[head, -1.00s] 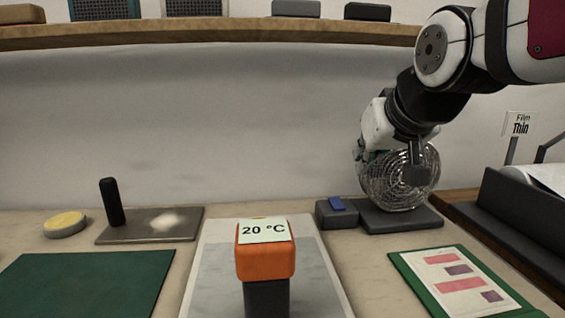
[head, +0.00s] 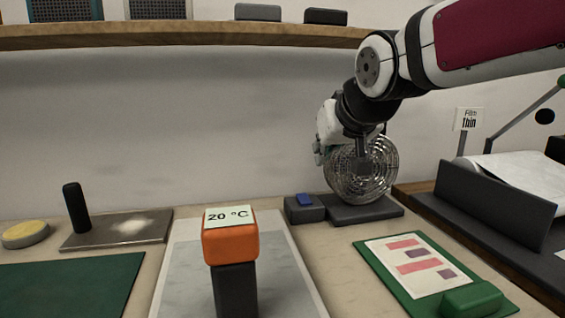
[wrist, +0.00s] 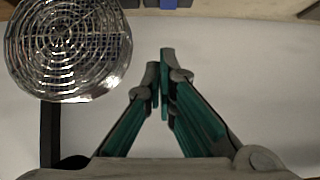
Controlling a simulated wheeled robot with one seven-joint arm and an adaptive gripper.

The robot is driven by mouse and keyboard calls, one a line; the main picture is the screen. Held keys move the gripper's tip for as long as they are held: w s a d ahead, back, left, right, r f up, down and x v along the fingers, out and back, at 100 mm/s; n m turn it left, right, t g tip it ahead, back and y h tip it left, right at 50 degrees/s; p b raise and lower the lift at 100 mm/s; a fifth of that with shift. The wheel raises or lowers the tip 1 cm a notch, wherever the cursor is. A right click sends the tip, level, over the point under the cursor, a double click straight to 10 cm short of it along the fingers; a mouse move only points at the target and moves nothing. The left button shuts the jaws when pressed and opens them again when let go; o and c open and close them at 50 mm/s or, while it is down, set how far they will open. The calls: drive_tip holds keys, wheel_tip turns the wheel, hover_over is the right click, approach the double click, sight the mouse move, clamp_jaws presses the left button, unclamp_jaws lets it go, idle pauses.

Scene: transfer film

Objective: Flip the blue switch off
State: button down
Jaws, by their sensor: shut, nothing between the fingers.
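The blue switch (head: 305,199) sits on top of a small dark box (head: 305,212) at the left of the fan's base. It also shows at the top edge of the wrist view (wrist: 168,3), cut off by the frame. The wire-caged fan (head: 361,170) stands upright on a dark base (head: 365,212). It fills the upper left of the wrist view (wrist: 68,48). My gripper (wrist: 160,62) is shut and empty, with green fingers, beside the fan cage. In the head view it is mostly hidden behind the fan and my wrist.
An orange block marked 20 °C (head: 230,243) stands on a dark post at front centre. A dark tray with paper (head: 490,210) is at the right. A wooden shelf (head: 180,36) runs above. The counter in front of the switch is clear.

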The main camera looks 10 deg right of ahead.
drive_tip(key=b, duration=0.2)
hover_over(309, 197)
drive_tip(key=f, duration=0.5)
drive_tip(key=shift+s+f, duration=0.2)
drive_tip(key=shift+s, duration=0.15)
wheel_tip(309, 197, down, 2)
drive_tip(key=shift+w+f+b, duration=0.15)
drive_tip(key=shift+b, duration=0.45)
drive_tip(key=shift+w+f, duration=0.1)
drive_tip(key=shift+f, duration=0.65)
drive_tip(key=shift+w+f+b, duration=0.1)
drive_tip(key=shift+f+b, duration=0.05)
drive_tip(key=shift+b, duration=0.3)
drive_tip(key=shift+w+f, duration=0.25)
drive_tip(key=shift+s, duration=0.2)
